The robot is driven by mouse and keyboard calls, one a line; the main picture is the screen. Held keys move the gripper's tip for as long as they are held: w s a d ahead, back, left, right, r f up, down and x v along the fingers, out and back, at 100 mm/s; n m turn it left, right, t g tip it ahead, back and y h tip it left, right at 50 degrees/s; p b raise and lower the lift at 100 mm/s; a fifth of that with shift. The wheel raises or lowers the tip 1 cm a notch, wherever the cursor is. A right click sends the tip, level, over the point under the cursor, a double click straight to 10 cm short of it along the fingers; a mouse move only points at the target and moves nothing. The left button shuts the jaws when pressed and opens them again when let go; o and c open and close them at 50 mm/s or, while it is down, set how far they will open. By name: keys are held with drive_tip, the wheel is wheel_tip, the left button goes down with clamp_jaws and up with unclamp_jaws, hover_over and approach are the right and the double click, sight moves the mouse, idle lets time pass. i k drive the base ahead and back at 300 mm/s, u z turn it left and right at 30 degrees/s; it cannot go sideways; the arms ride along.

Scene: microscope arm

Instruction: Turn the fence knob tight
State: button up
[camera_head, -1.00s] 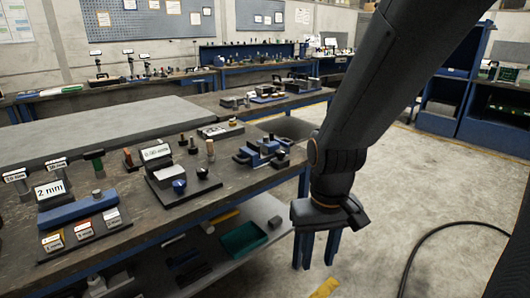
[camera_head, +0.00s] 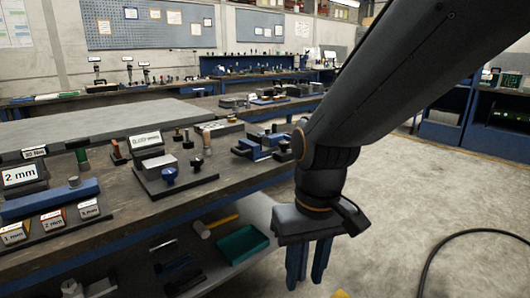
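A dark blue round knob (camera_head: 169,176) stands on a black base plate with a small grey block and a white display. A blue bar (camera_head: 50,199) on the left of the bench carries a grey round knob (camera_head: 74,181). I cannot tell for sure which of these is the fence knob. My gripper (camera_head: 307,264) hangs pointing down off the bench's front edge, to the right of both knobs. Its two blue fingers are apart with nothing visible between them. It touches neither knob.
A blue vise-like fixture (camera_head: 262,145) sits near the bench's right end, behind my gripper. Upright pegs, a "2 mm" sign (camera_head: 20,175) and small labelled blocks crowd the bench. A green tray (camera_head: 242,244) lies on the lower shelf. A black cable (camera_head: 440,250) curves over the open floor at right.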

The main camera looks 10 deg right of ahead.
sight(283, 145)
drive_tip(key=u, duration=0.1)
drive_tip(key=i, duration=1)
drive_tip(key=u, duration=0.25)
